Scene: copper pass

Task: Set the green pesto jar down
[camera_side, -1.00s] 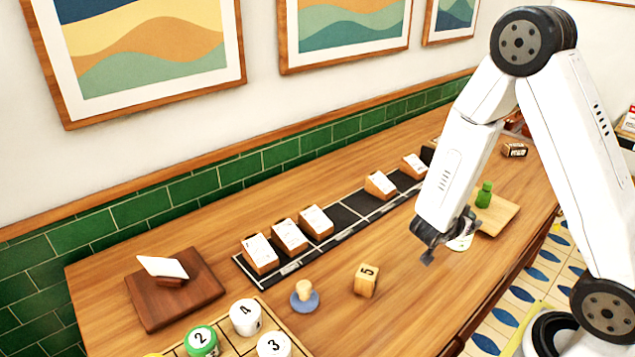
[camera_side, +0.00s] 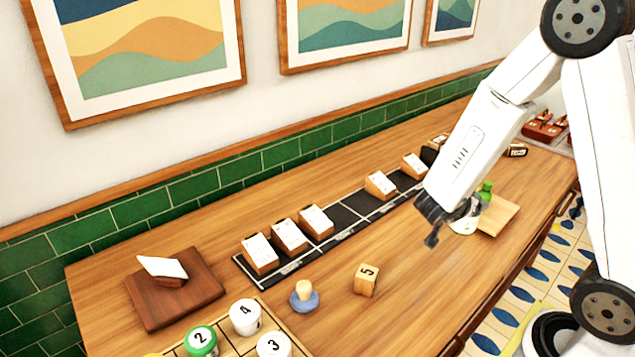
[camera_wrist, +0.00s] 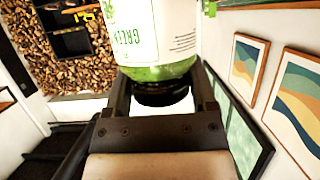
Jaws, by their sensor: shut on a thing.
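My gripper (camera_side: 437,222) is shut on the green pesto jar (camera_wrist: 160,40), which has a white label with the letters GREEN and a green band. In the wrist view the jar stands between the two fingers (camera_wrist: 162,92), its dark lid end towards my wrist. In the side view the jar (camera_side: 466,218) shows as a small white shape beside the gripper, partly hidden by it. The gripper is over the wooden counter (camera_side: 410,285), near the front edge of the black strip. The side view does not clearly show the gap under the jar.
A light board (camera_side: 500,217) with a green bottle (camera_side: 486,190) lies behind the jar. A black strip (camera_side: 345,217) carries several card holders. A block marked 5 (camera_side: 366,280), a blue-based knob (camera_side: 304,297) and numbered jars (camera_side: 245,316) stand at front left. Counter right of the block is clear.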

